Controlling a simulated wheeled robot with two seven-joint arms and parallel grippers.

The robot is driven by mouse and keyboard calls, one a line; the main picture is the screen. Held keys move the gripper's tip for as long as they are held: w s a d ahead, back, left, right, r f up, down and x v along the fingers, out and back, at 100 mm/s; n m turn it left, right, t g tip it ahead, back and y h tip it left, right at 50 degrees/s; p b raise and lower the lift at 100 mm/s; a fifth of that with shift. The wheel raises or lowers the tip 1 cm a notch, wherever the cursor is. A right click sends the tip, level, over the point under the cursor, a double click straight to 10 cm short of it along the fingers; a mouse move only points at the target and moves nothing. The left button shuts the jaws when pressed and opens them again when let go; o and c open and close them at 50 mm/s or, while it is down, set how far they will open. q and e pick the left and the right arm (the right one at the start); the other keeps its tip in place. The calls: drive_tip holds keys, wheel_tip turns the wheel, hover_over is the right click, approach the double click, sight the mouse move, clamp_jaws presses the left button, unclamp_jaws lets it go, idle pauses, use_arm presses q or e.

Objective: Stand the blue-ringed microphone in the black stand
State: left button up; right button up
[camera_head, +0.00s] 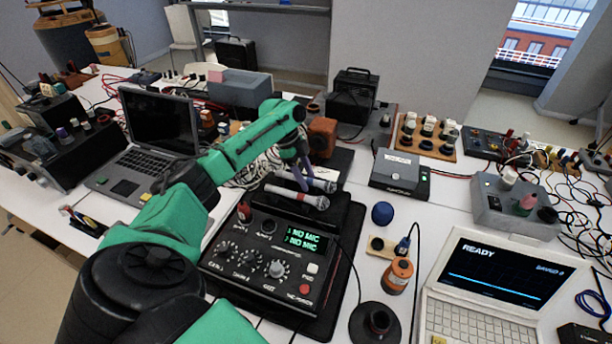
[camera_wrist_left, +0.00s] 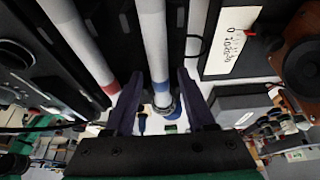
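The blue-ringed microphone (camera_wrist_left: 152,50) is pale and lies on a black surface. In the left wrist view its blue band is between my left gripper's two purple fingers (camera_wrist_left: 158,102), with a gap showing at the sides. A red-ringed microphone (camera_wrist_left: 82,45) lies beside it, outside the fingers. The black stand (camera_head: 362,325), a round base with a short cup, is at the bottom, empty. My right gripper is out of view.
The mixer (camera_head: 232,255) with a green display is in front of the microphones. Near the stand are an orange cylinder (camera_head: 397,275), a blue ball (camera_head: 382,213) and a white laptop (camera_head: 480,320). A cable runs between the mixer and the stand.

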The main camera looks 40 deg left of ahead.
use_arm(q)
drive_tip(key=shift+b, duration=0.3)
drive_tip(key=shift+a+r, duration=0.1)
drive_tip(key=shift+r, duration=0.15)
drive_tip(key=b+v, duration=0.2)
drive_tip(key=v, duration=1.2)
drive_tip(key=shift+w+r, duration=0.15)
drive_tip(key=shift+w, duration=0.05)
drive_tip(key=shift+r, duration=0.15)
